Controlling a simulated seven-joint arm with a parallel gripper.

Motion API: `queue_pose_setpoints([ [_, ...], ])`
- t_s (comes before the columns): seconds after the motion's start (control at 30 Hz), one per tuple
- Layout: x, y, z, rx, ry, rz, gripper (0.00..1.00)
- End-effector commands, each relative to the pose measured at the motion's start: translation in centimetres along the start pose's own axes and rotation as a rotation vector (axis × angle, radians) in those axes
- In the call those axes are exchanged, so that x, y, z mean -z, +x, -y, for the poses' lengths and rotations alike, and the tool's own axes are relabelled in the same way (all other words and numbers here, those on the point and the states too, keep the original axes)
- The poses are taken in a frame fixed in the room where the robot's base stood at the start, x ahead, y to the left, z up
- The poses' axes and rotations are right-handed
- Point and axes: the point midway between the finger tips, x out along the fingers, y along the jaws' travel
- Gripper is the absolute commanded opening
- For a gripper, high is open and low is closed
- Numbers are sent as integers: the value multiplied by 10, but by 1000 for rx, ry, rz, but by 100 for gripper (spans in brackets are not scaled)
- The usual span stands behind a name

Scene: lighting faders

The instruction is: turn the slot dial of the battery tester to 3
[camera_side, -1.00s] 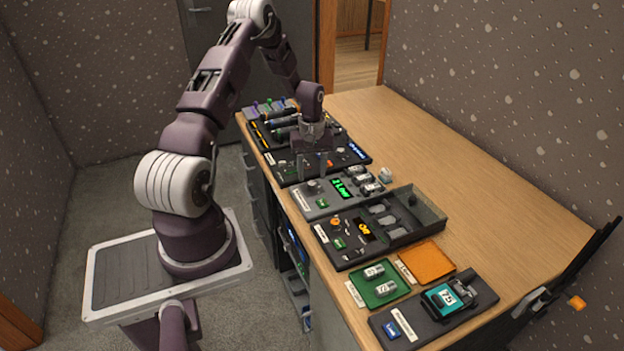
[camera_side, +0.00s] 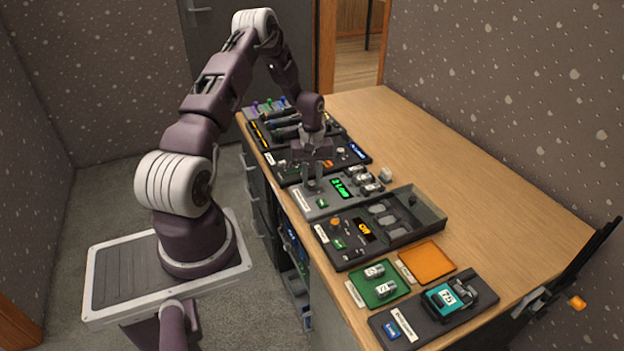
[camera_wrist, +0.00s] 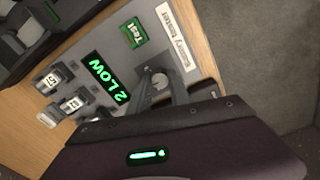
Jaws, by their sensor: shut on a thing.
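The battery tester (camera_side: 325,209) is a grey panel on the counter, with its label (camera_wrist: 177,40) in the wrist view. Its green display (camera_wrist: 106,80) reads "2 LOW"; the display also shows in the side view (camera_side: 342,188). The slot dial (camera_wrist: 160,81) is a small grey knob beside the display, partly hidden by the fingers. My gripper (camera_side: 313,186) points down over the dial, and in the wrist view its fingers (camera_wrist: 162,83) are shut on it from both sides. The dial's exact pointer direction is hard to tell.
A green Test button (camera_wrist: 132,33) sits near the dial. Several batteries (camera_wrist: 72,103) sit in the tester's slots. A dark tray panel with an orange display (camera_side: 365,229) lies just in front, and a black fader console (camera_side: 350,160) just behind.

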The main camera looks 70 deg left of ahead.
Motion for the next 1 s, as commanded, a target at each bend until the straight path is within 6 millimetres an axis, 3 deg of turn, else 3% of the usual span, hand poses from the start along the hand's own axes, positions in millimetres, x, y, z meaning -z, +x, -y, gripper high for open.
queue_pose_setpoints([
  [0.27, 0, 0, 0, 0, 148, 1, 0],
  [1.0, 0, 0, 0, -1, 808, 2, 0],
])
